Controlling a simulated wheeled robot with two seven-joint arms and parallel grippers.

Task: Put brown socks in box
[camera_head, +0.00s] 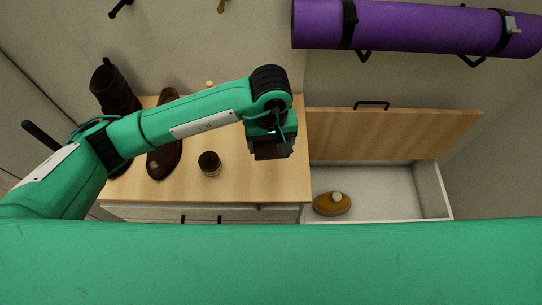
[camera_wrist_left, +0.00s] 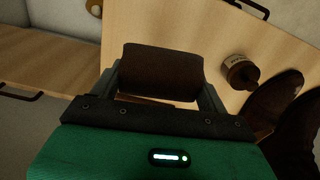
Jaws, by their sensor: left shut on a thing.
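The brown socks (camera_wrist_left: 162,72), a dark brown roll, are between the two fingers of my left gripper (camera_wrist_left: 160,88). In the head view, my left gripper (camera_head: 272,148) is shut on the socks (camera_head: 268,151), above the right part of the wooden cabinet top. The box (camera_head: 385,183) is a white-lined open compartment right of the cabinet, with a wooden lid (camera_head: 395,131) raised at its back. My left gripper is left of the box opening. My right gripper is not in view.
A mustard-brown oval thing with a pale knob (camera_head: 332,203) lies in the box's left part. A small dark jar (camera_head: 209,163), a brown shoe (camera_head: 163,152) and a dark boot (camera_head: 113,90) stand on the cabinet top (camera_head: 240,183). A purple rolled mat (camera_head: 420,25) hangs above.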

